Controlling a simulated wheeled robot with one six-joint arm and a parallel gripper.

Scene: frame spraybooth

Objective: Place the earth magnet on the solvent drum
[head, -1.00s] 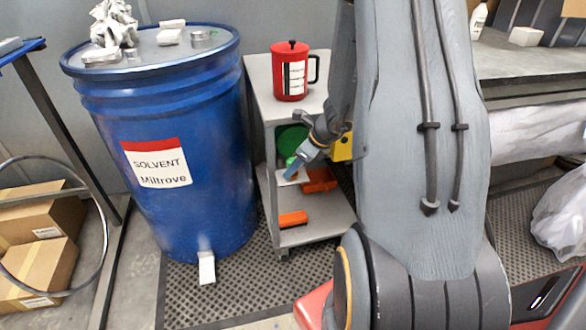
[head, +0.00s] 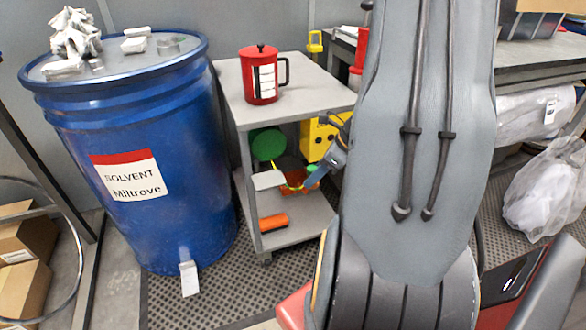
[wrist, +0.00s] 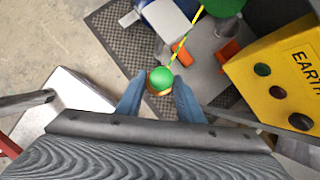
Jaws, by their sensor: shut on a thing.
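The blue solvent drum (head: 160,185) stands at the left in the head view, with a red and white label. Its flat lid (head: 125,63) carries several small items. My gripper (wrist: 158,96) has blue fingertips shut on a round green-topped piece (wrist: 160,79), which I take to be the earth magnet; an orange-brown lower part shows under it. A yellow-green cable (wrist: 186,40) runs from it to a green round thing (wrist: 222,6). In the head view my gripper (head: 320,178) is in front of the cart's right side, right of the drum and below its lid.
A grey cart (head: 310,100) beside the drum carries a red pot (head: 262,80) on top. A yellow box marked EARTH (wrist: 280,75) stands close on the right in the wrist view.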

